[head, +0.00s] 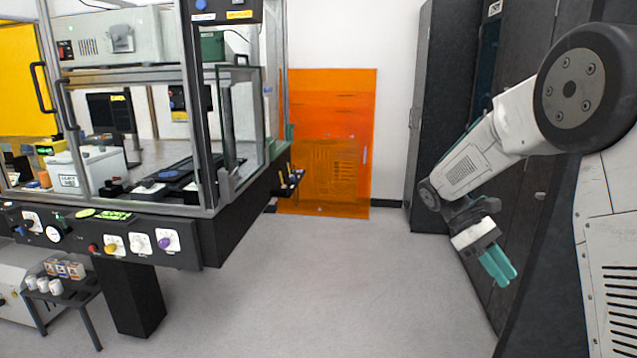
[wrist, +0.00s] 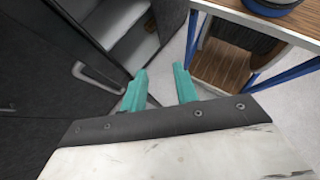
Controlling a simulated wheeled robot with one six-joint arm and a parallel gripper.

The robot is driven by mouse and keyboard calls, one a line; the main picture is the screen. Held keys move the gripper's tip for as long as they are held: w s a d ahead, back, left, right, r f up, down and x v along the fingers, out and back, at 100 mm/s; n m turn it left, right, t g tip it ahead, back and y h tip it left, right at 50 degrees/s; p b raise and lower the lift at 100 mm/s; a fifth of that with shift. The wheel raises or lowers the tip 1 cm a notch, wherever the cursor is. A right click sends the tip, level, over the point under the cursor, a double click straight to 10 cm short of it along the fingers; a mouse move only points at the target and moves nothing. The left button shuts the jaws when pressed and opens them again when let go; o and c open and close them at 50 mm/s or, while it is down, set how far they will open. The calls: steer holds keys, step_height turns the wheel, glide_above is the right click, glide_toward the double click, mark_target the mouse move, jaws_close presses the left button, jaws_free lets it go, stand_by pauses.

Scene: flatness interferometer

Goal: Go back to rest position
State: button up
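My gripper (head: 499,264) hangs from my arm at the right side of the head view, pointing down over the floor beside the dark cabinets. Its teal fingers (wrist: 160,90) show in the wrist view, spread apart with nothing between them but floor. No object is held.
The framed interferometer enclosure (head: 212,140) stands at the left, with a control panel (head: 75,233) along its front. An orange translucent panel (head: 325,110) is at the back. Dark cabinets (head: 443,100) stand at the right. A wooden shelf unit (wrist: 222,66) with blue legs is near my gripper. The middle floor (head: 300,290) is clear.

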steer(key=s+a+r+m+t+y, duration=0.25)
steer(key=s+r, duration=0.25)
steer(key=s, duration=0.3)
steer(key=s+a+r+m+t+y, duration=0.1)
steer(key=s+a+r+m+t, duration=0.2)
steer(key=s, duration=0.4)
steer(key=s+a+m+t+y, duration=0.2)
steer(key=s+a+t, duration=0.2)
steer(key=s, duration=0.8)
steer(key=shift+s+a+f+y, duration=0.2)
steer(key=shift+a+y, duration=0.15)
steer(key=shift+a, duration=0.2)
steer(key=shift+w+m+t, duration=0.1)
steer(key=shift+m+t, duration=0.15)
